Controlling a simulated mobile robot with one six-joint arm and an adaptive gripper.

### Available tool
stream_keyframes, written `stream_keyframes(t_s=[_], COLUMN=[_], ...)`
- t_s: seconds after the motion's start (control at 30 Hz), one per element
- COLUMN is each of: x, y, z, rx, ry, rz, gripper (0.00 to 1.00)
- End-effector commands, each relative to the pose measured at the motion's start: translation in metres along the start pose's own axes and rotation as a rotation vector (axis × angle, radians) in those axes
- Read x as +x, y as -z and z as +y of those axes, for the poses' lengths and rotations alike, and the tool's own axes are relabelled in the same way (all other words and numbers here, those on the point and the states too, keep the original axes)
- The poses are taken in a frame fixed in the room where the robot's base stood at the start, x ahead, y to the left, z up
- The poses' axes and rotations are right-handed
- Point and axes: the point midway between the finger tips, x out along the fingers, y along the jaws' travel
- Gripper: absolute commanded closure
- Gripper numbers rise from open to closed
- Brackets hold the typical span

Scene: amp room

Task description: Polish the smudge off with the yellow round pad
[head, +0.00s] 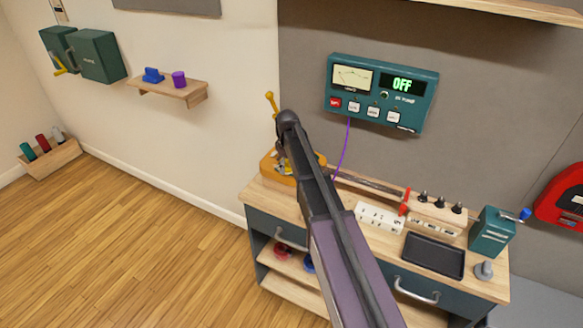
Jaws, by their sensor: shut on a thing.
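I cannot make out the yellow round pad or a smudge in the head view. My arm reaches from the bottom edge up to the middle of the picture, and my gripper cannot be picked out behind or beside it. A yellow knobbed piece (271,101) shows just left of the arm's upper end; I cannot tell what it belongs to. An orange tray-like thing (267,169) with small grey and yellow pieces in it lies on the workbench (257,190), partly hidden by my arm. A teal meter panel (420,105) reading OFF hangs on the grey wall, with a purple cable below.
The bench also holds a white socket strip (380,217), a black tray (434,256), a wooden tool rack (437,210) and a teal crank box (490,233). A wall shelf (168,88) holds blue and purple pieces.

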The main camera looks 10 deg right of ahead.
Motion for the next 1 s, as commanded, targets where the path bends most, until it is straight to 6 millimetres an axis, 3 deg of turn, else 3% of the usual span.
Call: stream_keyframes(t_s=[0.2,0.67,1.0], x=[0.002,0.002,0.001], y=[0.012,0.015,0.034], z=[-0.001,-0.001,-0.003], rx=[0.001,0.000,-0.002], ry=[0.000,0.000,0.000], rz=[0.004,0.005,0.004], gripper=[0.66,0.66,0.66])
